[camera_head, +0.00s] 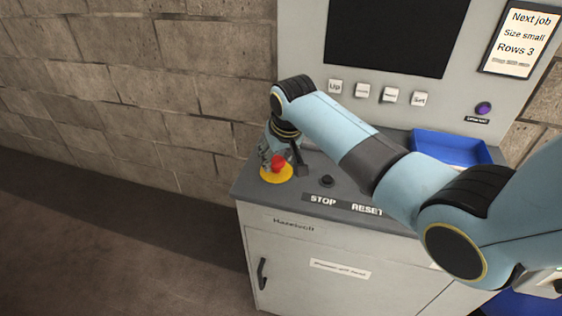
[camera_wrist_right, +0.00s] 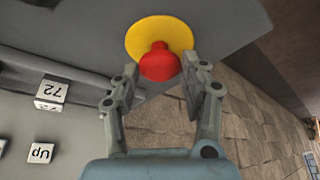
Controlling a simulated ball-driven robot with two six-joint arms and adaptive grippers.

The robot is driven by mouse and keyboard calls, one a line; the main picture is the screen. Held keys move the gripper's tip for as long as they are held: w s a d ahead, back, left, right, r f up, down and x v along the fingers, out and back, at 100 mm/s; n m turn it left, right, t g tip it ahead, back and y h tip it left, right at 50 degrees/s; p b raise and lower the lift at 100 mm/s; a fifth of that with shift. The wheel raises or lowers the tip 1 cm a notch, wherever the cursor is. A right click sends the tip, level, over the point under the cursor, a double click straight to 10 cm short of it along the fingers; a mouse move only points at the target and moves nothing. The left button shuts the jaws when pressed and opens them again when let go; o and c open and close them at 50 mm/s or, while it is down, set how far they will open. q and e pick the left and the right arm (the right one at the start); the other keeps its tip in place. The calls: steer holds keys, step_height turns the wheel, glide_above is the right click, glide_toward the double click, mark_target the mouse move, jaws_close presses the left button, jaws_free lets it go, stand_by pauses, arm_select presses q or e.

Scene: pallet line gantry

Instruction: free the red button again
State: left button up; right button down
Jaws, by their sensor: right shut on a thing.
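My right gripper (camera_wrist_right: 158,80) is shut on the red button, one finger on each side. My left gripper is in neither view.
A row of white keys (camera_head: 362,90) and a purple button (camera_head: 484,108) are on the upright panel. A blue tray (camera_head: 450,146) is at the right. A job screen (camera_head: 515,38) reads "Size small, Rows 3".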

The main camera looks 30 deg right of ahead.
steer(key=c, duration=0.7)
jaws_free()
steer(key=shift+w+r, duration=0.1)
steer(key=shift+r, duration=0.1)
steer(key=shift+o, duration=0.2)
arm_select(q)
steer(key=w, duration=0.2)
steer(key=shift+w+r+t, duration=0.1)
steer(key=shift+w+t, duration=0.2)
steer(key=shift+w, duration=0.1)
arm_select(e)
steer(key=v, duration=1.2)
